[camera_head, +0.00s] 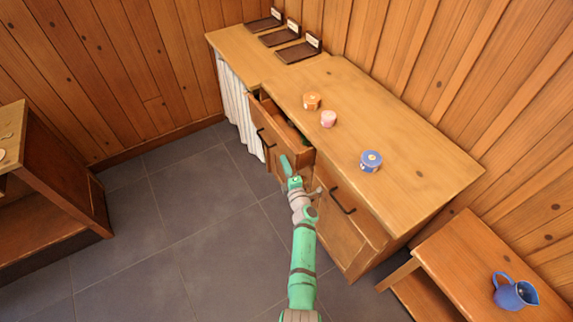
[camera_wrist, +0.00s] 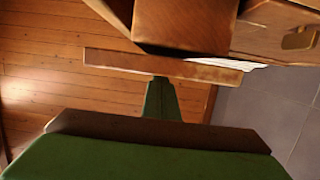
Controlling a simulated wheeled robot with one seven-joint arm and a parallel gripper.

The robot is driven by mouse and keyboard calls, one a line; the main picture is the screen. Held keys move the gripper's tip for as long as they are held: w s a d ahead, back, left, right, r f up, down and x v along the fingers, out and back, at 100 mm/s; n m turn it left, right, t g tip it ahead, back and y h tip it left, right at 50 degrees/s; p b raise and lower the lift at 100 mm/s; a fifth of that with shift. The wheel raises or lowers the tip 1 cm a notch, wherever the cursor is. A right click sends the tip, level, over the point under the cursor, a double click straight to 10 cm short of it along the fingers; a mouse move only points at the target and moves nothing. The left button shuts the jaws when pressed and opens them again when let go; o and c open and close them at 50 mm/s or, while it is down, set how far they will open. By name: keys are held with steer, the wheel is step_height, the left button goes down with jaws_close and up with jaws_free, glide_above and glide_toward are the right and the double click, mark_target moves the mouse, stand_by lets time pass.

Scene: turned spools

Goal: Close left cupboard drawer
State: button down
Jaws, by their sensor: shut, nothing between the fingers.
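The left cupboard drawer (camera_head: 285,136) is pulled out from the wooden cupboard, and its inside shows in the head view. Its front has a dark handle (camera_head: 265,138). Something green shows inside, too small to make out. My gripper (camera_head: 286,164) is shut and empty, close to the right part of the drawer front. In the wrist view, my green gripper (camera_wrist: 160,98) points at a narrow wooden edge (camera_wrist: 105,59). I cannot tell whether they touch. The right drawer (camera_head: 340,202), with its own dark handle, looks shut.
On the cupboard top (camera_head: 415,170) stand an orange tub (camera_head: 311,101), a pink tub (camera_head: 328,119) and a blue tub (camera_head: 371,161). Dark trays (camera_head: 297,52) lie at the back. A blue jug (camera_head: 515,292) is on a side table. Grey floor (camera_head: 190,220) at left is clear.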

steer(key=s, duration=1.1)
steer(key=s+a+f+m+g+h, duration=0.1)
steer(key=s+a+f+m+h, duration=0.1)
steer(key=a+f+m+h, duration=0.15)
steer(key=s+r+m+t+h, duration=0.1)
steer(key=s+r+m+h, duration=0.2)
steer(key=s+h, duration=0.25)
steer(key=shift+h, duration=0.3)
steer(key=shift+s+d+r+x, duration=0.1)
steer(key=shift+d+x, duration=0.4)
steer(key=shift+x, duration=1.75)
steer(key=shift+s+d+r+x, duration=0.15)
steer(key=shift+d+x, duration=0.3)
steer(key=shift+x, duration=1.75)
steer(key=shift+s+d+r+x, duration=0.1)
steer(key=shift+d+x, duration=0.4)
steer(key=shift+x, duration=1.75)
